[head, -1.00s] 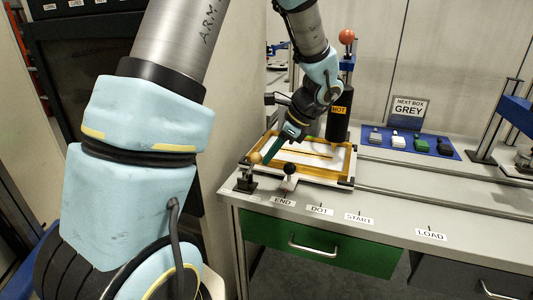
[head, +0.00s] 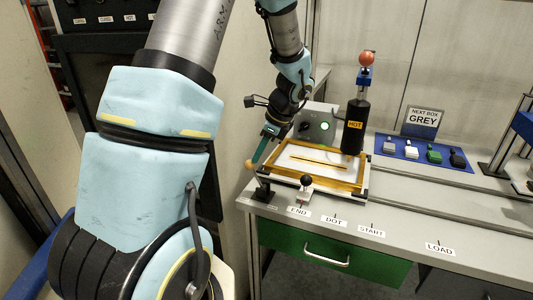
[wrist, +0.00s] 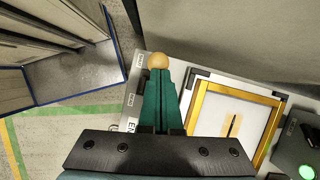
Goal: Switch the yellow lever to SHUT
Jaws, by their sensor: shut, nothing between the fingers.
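The yellow lever has a tan-yellow ball knob (head: 249,164) on a black base (head: 263,191) at the left front corner of the bench. Its knob leans left of the base. My gripper (head: 256,162) has green fingers, which are shut with nothing between them. The fingertips are at the knob's right side in the head view. In the wrist view the knob (wrist: 158,61) is right at the tips of my gripper (wrist: 162,72); I cannot tell if they touch. Small labels beside the lever are too small to read, and its stem is mostly hidden.
A yellow-framed tray (head: 312,166) lies just right of the lever, with a black-knobbed slider (head: 306,181) in front. A black HOT cylinder (head: 355,128) and a box with a green light (head: 318,126) stand behind. The space left of the lever is off the bench.

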